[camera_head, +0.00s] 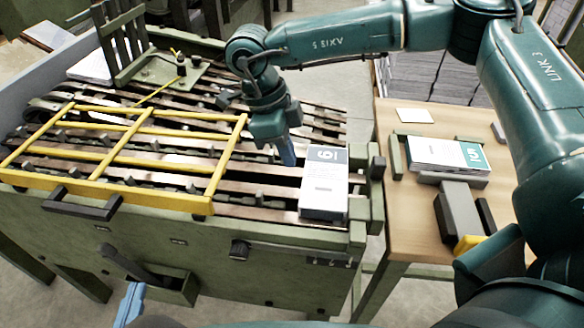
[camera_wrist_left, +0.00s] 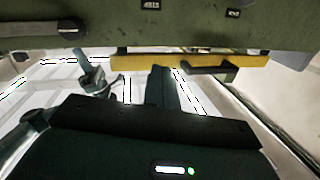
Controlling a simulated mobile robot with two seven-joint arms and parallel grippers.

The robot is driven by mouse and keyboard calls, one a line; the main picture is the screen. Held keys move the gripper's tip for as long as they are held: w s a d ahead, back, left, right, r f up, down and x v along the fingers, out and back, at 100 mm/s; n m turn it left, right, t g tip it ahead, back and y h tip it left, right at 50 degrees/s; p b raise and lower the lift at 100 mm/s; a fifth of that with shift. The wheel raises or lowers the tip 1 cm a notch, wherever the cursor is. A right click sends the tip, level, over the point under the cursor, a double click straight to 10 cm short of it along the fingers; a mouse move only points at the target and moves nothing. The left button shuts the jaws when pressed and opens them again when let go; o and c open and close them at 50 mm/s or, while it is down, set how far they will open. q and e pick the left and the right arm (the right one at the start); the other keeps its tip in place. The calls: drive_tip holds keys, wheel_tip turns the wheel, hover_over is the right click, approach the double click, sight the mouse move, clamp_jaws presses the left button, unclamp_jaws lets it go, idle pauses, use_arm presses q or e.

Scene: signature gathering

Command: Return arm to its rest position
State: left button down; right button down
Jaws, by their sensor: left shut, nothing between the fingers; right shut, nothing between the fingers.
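My right arm reaches in from the right and bends over the machine in the head view. Its gripper (camera_head: 288,152) points down, shut and empty, over the slatted bed, just left of the upper end of a white and grey stack marked 6 (camera_head: 324,190). I cannot tell whether it touches the slats. My left gripper (camera_head: 130,304) is low at the left, in front of the machine, shut and empty. Its closed fingers also show in the left wrist view (camera_wrist_left: 160,84), apart from the machine's front. Most of the left arm is hidden in the head view.
A yellow frame (camera_head: 100,175) covers the left of the slatted bed (camera_head: 262,188). A lever (camera_head: 135,268) and a black handle (camera_head: 82,203) stick out in front. At right, a wooden table (camera_head: 412,240) holds a white and teal stack (camera_head: 440,152) and a small pale pad (camera_head: 414,115).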

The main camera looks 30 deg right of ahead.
drive_tip(key=shift+r+p, duration=0.5)
drive_tip(key=shift+r, duration=0.55)
